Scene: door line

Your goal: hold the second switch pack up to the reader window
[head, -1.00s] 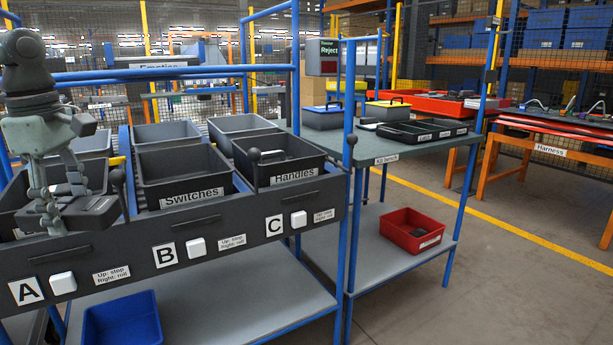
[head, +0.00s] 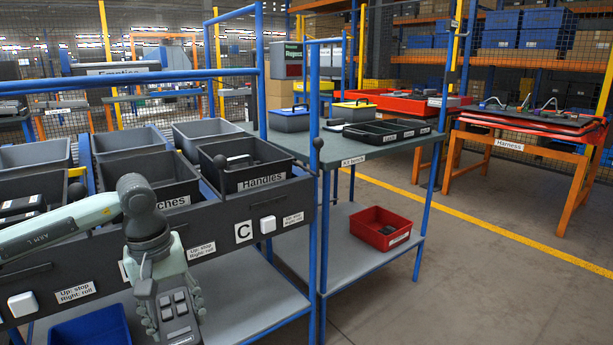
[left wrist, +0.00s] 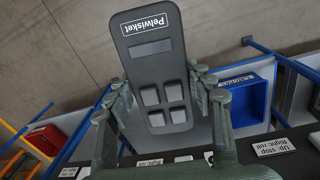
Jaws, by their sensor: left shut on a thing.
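My left gripper (head: 168,296) is shut on a dark grey switch pack (head: 180,318), held low in front of the rack's front panel in the head view. In the left wrist view the switch pack (left wrist: 150,60) shows a "Pelwisket" label, a dark strip and grey square buttons, with the gripper's fingers (left wrist: 165,108) on both sides. The Switches bin (head: 180,188) stands behind the arm, its label partly hidden. A small screen (head: 293,60) with a green band and the word "Reject" is at the back. I cannot tell which thing is the reader window. My right gripper is not in view.
The Handles bin (head: 255,182) is right of the Switches bin. A blue post (head: 313,200) stands between the rack and the kit bench (head: 358,151). A red bin (head: 382,229) sits on the lower shelf. The floor to the right (head: 480,270) is clear.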

